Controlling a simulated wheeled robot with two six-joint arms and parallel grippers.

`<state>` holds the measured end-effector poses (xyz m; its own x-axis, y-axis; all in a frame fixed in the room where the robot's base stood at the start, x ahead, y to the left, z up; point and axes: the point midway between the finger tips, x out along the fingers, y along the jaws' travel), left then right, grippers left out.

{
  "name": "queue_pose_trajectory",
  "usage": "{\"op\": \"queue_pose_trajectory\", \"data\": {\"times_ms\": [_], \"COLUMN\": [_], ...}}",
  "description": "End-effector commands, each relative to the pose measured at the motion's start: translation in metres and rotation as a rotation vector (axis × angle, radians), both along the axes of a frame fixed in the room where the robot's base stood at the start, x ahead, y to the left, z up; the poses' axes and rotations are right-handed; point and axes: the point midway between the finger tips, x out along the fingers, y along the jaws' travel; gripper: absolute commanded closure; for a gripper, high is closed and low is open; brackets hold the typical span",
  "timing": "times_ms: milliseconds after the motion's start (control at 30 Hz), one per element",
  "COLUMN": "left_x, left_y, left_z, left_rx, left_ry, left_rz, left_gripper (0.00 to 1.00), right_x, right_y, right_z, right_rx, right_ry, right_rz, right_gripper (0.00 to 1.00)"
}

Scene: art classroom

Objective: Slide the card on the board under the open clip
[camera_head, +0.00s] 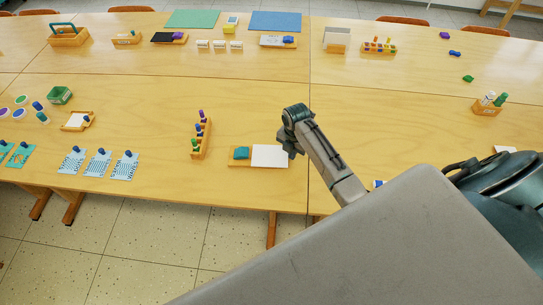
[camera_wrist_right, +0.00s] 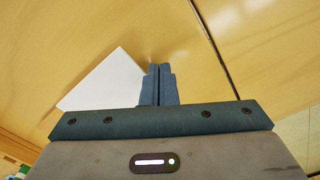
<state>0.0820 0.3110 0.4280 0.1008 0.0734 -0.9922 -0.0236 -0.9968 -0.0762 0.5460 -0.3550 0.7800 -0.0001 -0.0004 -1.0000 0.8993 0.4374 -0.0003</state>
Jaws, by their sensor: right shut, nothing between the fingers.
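A white card (camera_head: 270,156) lies on a wooden board (camera_head: 234,163) near the front edge of the table, in the head view. A teal clip (camera_head: 241,153) sits at the board's left end, just left of the card; the picture is too small to show how wide it is open. My right gripper (camera_head: 292,150) is shut and empty at the card's right edge. The wrist view shows its closed fingertips (camera_wrist_right: 159,68) beside the white card (camera_wrist_right: 108,80); I cannot tell if they touch it. The fingers hide part of the card there. My left gripper is out of view.
A wooden rack with coloured pegs (camera_head: 201,137) stands left of the board. Similar clip boards lie elsewhere, such as one at left (camera_head: 78,121) and one at the back (camera_head: 278,41). Patterned cards (camera_head: 98,162) lie at front left. The table behind the board is clear.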

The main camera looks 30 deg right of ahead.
Motion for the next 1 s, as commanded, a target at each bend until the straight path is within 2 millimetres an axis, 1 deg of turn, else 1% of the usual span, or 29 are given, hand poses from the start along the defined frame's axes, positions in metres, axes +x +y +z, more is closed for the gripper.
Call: {"op": "queue_pose_trajectory", "data": {"times_ms": [1000], "left_x": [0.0], "left_y": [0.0], "left_z": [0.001], "left_rx": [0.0], "left_ry": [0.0], "left_rz": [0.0], "left_gripper": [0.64], "right_x": [0.007], "right_y": [0.011], "right_z": [0.0], "right_rx": [0.001], "right_ry": [0.0], "right_rz": [0.0], "right_gripper": [1.0]}}
